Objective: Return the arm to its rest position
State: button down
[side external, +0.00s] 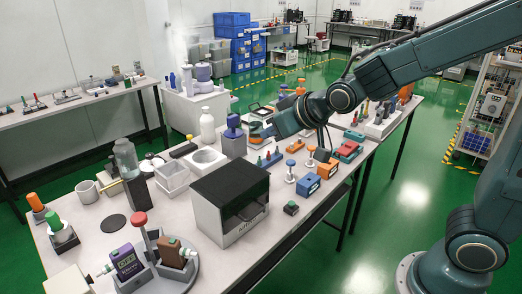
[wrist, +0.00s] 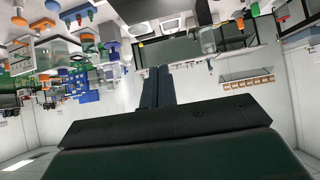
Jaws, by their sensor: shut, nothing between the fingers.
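My arm reaches in from the right in the side view, and its gripper (side external: 262,132) is over the far part of the white bench (side external: 225,262), among the small devices. The fingertips are small and partly lost against the things behind them there. In the wrist view, my gripper (wrist: 158,70) shows two dark fingers pressed together with nothing between them. The wrist picture looks upside down, with the room and its benches along the top.
Close by stand a blue device (side external: 233,128), a white bottle (side external: 207,126) and small coloured testers. A black-topped box (side external: 230,200) is nearer on the bench. An orange box (side external: 328,166) sits near the right edge. Green floor (side external: 400,200) is open right of the bench.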

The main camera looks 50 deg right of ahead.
jog(key=s+d+r+g, duration=0.1)
jog(key=s+g, duration=0.1)
jog(key=s, duration=0.9)
jog(key=s+d+r+g, duration=0.1)
jog(key=s+d+g, duration=0.1)
jog(key=s, duration=1)
jog(key=shift+s+d+g, duration=0.15)
jog(key=shift+s+g, duration=0.15)
jog(key=shift+g, duration=0.1)
